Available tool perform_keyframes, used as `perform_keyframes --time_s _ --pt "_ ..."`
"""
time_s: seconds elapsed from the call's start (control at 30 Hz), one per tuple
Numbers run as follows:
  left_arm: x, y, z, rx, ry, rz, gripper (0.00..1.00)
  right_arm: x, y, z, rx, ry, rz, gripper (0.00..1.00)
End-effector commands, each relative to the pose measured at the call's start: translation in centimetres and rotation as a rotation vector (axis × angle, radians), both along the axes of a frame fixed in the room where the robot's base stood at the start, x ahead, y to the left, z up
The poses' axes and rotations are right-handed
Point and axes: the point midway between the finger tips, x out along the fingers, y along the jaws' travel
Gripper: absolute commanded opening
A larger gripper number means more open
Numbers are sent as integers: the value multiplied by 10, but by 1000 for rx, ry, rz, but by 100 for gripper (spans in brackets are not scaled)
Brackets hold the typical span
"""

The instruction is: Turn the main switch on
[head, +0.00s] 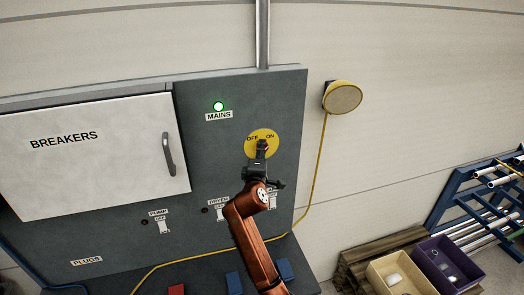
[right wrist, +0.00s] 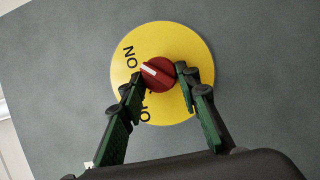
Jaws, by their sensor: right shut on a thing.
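The main switch is a red knob (right wrist: 157,73) on a round yellow plate (head: 262,137), below the MAINS label (head: 219,115) on the grey panel. The plate carries OFF at its left and ON at its right in the head view. My right gripper (head: 262,152) is in front of the plate, mostly hiding the knob there. In the right wrist view my right gripper (right wrist: 160,80) is shut on the knob, one finger on each side. The knob's white mark points up-left in that view, towards black lettering. The lamp (head: 218,106) above MAINS glows green. My left gripper is out of view.
A white BREAKERS cabinet (head: 85,155) with a dark handle is shut, left of the switch. Small PUMP (head: 163,227) and DRYER switches sit lower. A yellow cable runs to a round wall device (head: 343,97). Bins (head: 398,275) and a blue rack stand at lower right.

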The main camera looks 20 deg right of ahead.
Motion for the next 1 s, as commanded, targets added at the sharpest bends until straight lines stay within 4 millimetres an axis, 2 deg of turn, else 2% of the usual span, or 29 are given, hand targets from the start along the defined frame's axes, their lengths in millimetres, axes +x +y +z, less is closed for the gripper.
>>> perform_keyframes --time_s 0.3,0.33,0.57,0.87,1.0 --pt "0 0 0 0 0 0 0 0 0 -1 4 1 0 6" --pt "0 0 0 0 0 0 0 0 0 -1 4 1 0 32" --pt "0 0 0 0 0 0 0 0 0 -1 2 0 0 48" --pt "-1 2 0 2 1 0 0 -2 1 0 1 0 0 48" --pt "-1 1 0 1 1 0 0 -14 6 -1 3 -1 1 48"
